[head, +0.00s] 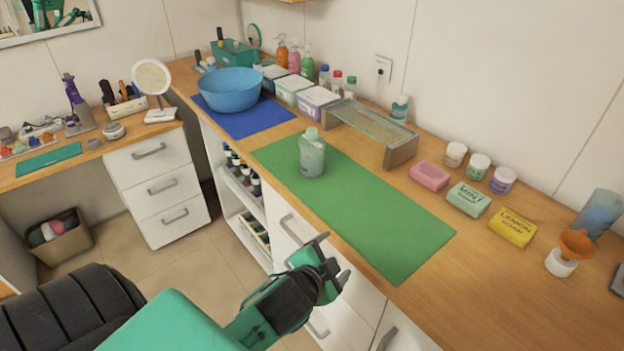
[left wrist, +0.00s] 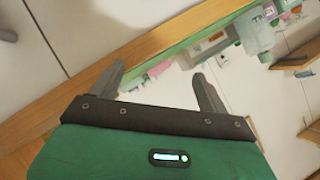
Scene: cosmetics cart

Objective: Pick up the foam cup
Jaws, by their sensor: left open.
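A pale green, cloudy container with a short narrower top (head: 312,155) stands upright on the green mat (head: 385,225); I cannot tell if it is the foam cup. A translucent blue cup (head: 598,213) stands at the far right of the counter. My left gripper (head: 335,260) is open in front of the counter's front edge, nearer to me than the green mat and apart from both vessels. In the left wrist view its two fingers (left wrist: 158,75) are spread with nothing between them. My right gripper is not in view.
A blue bowl (head: 230,90) sits on a blue mat at the back. A glass-topped stand (head: 372,125) is right of the pale container. Soap bars (head: 468,198), small jars (head: 479,166) and an orange funnel (head: 577,244) line the right. The mat's near part is clear.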

